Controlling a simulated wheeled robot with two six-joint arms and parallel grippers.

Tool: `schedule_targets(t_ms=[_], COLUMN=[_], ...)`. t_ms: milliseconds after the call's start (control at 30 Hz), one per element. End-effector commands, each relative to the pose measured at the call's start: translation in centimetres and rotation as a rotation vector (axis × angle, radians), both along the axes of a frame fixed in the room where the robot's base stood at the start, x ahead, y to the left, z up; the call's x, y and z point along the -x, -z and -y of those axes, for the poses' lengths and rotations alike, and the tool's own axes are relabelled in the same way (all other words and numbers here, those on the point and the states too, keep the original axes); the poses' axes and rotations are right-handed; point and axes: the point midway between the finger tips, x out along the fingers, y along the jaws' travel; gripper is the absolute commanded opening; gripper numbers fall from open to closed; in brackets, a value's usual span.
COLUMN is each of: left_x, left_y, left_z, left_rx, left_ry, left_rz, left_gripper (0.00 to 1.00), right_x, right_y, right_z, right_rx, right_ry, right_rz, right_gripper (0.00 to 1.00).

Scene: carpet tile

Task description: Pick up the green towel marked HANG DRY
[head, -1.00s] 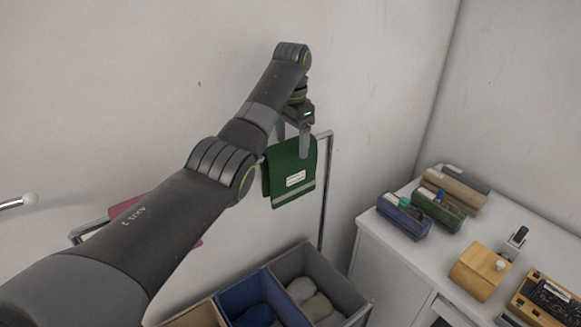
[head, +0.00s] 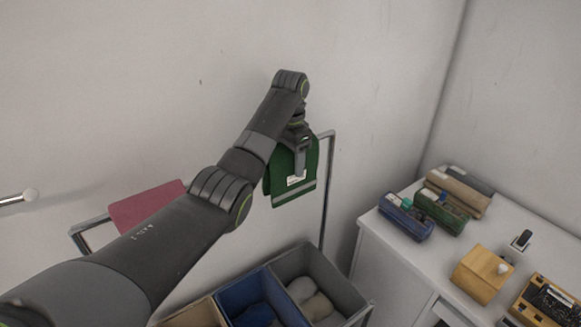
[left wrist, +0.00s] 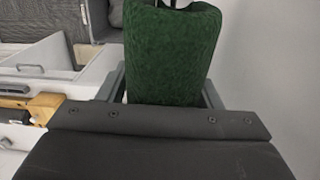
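The green towel (head: 280,178) hangs folded over the metal rail against the wall in the head view. It has a white label, partly covered by a gripper finger, and a pale stripe near its lower edge; the label's words are too small to read. My left gripper (head: 299,170) is lowered over the towel from above. In the left wrist view the towel (left wrist: 168,50) stands between the two fingers, with a finger on each side. The fingers look apart and not closed on the cloth. My right gripper is not in view.
A pink towel (head: 146,206) hangs on the same rack (head: 327,190) to the left. Below stand a grey bin (head: 345,289), a blue bin (head: 262,279) and a tan bin (head: 205,315). A white cabinet (head: 385,255) at right carries pouches and a wooden box (head: 482,273).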

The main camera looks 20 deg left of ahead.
Motion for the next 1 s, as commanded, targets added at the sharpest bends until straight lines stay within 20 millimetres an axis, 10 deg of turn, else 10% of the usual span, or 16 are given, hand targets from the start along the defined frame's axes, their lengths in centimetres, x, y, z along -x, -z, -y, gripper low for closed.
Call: schedule_targets(t_ms=[300,667,1000], left_x=[0.0,-0.1,-0.9], left_y=[-0.1,-0.7,-5.4], left_z=[0.0,0.0,0.2], left_rx=[0.0,0.0,0.0], left_ry=[0.0,-0.001,-0.005], left_rz=[0.001,0.003,0.004], left_gripper=[0.2,0.2,0.2], right_x=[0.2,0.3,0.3], right_y=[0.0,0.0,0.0], right_z=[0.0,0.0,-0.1], right_rx=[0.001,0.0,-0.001], right_ry=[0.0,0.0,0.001], right_rz=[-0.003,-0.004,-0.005], right_gripper=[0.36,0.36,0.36])
